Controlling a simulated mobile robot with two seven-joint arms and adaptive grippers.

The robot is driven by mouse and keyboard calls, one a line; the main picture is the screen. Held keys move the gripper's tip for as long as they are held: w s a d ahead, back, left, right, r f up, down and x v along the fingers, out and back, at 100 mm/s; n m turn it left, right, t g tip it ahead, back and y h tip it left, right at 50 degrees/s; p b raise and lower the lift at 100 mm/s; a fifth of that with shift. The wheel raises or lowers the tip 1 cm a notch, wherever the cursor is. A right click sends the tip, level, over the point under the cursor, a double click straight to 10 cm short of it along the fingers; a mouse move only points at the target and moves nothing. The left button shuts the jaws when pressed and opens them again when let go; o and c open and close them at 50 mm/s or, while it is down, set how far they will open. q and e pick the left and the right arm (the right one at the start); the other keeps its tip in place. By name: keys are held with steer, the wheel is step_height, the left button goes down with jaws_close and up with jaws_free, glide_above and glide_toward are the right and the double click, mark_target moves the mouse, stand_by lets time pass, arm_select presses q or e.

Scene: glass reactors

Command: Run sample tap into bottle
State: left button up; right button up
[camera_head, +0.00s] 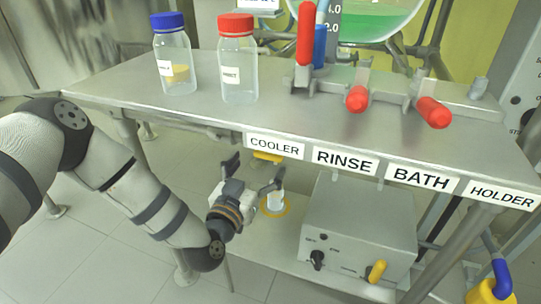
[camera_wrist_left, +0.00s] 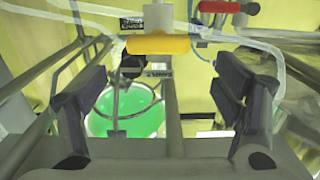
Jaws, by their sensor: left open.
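My left gripper (camera_head: 253,173) is below the front edge of the bench, with its fingers spread and nothing between them. A yellow tap handle (camera_head: 267,157) shows under that edge, just beyond the fingers. A small clear bottle (camera_head: 275,203) stands on a yellow ring on the lower shelf, below the handle and partly behind a finger. The tap's outlet is not clear. My right gripper is out of view.
A blue-capped bottle (camera_head: 174,62) and a red-capped bottle (camera_head: 237,62) stand on the bench (camera_head: 130,82). Red-handled valves (camera_head: 357,98) are to their right. A grey box (camera_head: 358,225) with a yellow knob sits right of the small bottle. A round vessel (camera_wrist_left: 125,110) holds green liquid.

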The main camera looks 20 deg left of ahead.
mark_target(266, 156)
arm_select(q)
steer(key=w, duration=0.2)
steer(key=w+b, duration=0.1)
steer(key=w, duration=0.2)
steer(key=shift+w+d+f+b, duration=0.15)
steer(key=shift+w+f+b, duration=0.1)
steer(key=shift+w+b, duration=0.1)
steer(key=shift+w+r, duration=0.2)
steer(key=shift+w, duration=0.4)
steer(key=c, duration=1.2)
